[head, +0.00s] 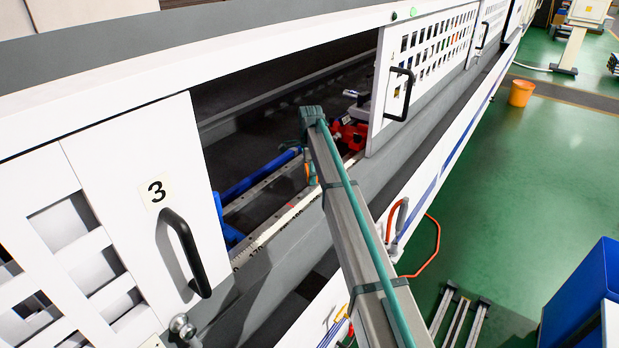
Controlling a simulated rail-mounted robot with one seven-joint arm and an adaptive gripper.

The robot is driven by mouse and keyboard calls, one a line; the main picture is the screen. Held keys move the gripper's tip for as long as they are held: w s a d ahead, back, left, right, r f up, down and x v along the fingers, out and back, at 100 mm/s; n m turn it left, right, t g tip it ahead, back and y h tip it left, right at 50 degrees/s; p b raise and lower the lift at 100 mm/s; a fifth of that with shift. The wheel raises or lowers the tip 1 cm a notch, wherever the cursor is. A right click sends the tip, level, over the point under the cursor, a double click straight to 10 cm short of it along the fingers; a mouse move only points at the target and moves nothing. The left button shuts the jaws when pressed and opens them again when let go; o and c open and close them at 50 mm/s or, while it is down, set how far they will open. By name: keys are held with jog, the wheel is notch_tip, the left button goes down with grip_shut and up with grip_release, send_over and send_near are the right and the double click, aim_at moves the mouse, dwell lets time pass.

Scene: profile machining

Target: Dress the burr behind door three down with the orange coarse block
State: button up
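Door three (150,215), a white panel with a "3" label and a black handle, stands at the left. To its right the machine front is open onto a dark bay. My grey arm with a teal hose reaches up from the bottom edge to this opening. Its far end hides most of my gripper. A small orange and teal piece (310,172) shows just left of the arm there, inside the opening. I cannot tell whether it is the orange coarse block or part of my gripper. No burr can be made out.
A blue bar (258,175) and a numbered scale rail (285,215) run inside the bay. A red fixture (350,133) sits behind my arm, near another white door (420,60).

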jog(key=shift+r+p, duration=0.65)
jog(key=shift+r, duration=1.25)
jog(key=shift+f, duration=0.1)
